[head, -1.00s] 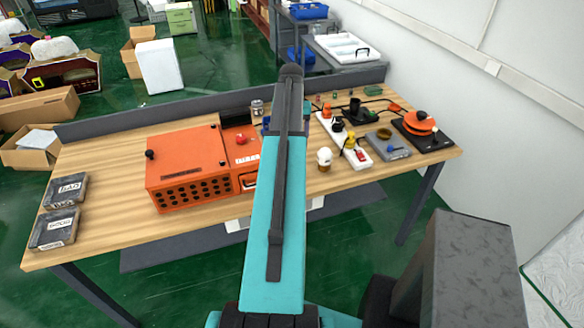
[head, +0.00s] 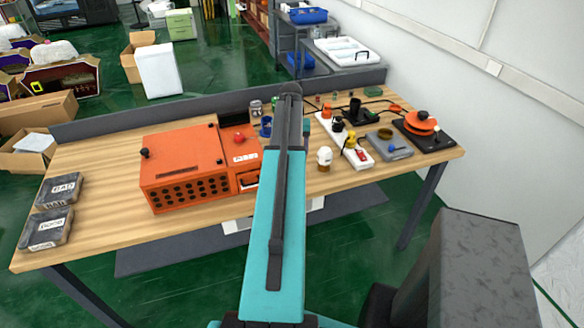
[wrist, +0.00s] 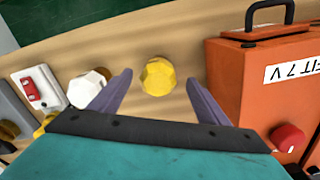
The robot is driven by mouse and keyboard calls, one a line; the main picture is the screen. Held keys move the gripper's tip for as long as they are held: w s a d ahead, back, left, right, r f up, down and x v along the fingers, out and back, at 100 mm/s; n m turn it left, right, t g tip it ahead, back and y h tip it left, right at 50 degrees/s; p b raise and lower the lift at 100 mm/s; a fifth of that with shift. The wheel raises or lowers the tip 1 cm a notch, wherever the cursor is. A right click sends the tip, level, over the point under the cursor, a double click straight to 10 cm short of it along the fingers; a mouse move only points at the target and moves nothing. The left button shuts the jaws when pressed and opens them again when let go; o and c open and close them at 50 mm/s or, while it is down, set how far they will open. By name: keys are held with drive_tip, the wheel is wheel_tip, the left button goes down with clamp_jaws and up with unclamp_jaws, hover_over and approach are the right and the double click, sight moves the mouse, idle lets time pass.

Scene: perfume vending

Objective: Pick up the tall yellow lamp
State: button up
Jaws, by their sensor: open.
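A yellow faceted lamp top (wrist: 158,77) shows in the wrist view, seen from above over the wooden table. My gripper (wrist: 157,80) is open, with one purple finger on each side of the yellow top in the picture. I cannot tell the height gap between the fingers and the lamp, and no contact shows. In the head view my arm hides the yellow lamp and the gripper. A white faceted lamp (wrist: 87,89) stands just left of the left finger; it also shows in the head view (head: 324,157).
An orange box (wrist: 262,85) with a black handle stands close to the right finger. A white power strip (head: 345,141), a grey tray (head: 388,146) and an orange-topped device (head: 424,128) are on the table's right. Bare table (head: 110,165) lies left of the box.

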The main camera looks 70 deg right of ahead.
drive_tip(key=shift+s+d+f+b, duration=0.1)
drive_tip(key=shift+f+b, duration=0.7)
drive_tip(key=shift+f, duration=0.5)
drive_tip(key=shift+d+f+b, duration=0.1)
drive_tip(key=shift+f+b, duration=0.7)
drive_tip(key=shift+f, duration=0.5)
drive_tip(key=c, duration=1.2)
drive_tip(key=shift+c, duration=0.2)
drive_tip(key=shift+r, duration=0.25)
drive_tip(key=shift+r+b, duration=0.85)
drive_tip(key=shift+r, duration=0.5)
drive_tip(key=shift+s+a+r, duration=0.15)
drive_tip(key=shift+a, duration=0.1)
drive_tip(key=s+a+b, duration=0.2)
drive_tip(key=s+a, duration=0.1)
drive_tip(key=a, duration=0.3)
drive_tip(key=s+a+r+b, duration=0.1)
drive_tip(key=s+a+b, duration=0.1)
drive_tip(key=s+a, duration=0.2)
drive_tip(key=a, duration=0.3)
drive_tip(key=shift+s+a+r, duration=0.25)
drive_tip(key=shift+r, duration=0.05)
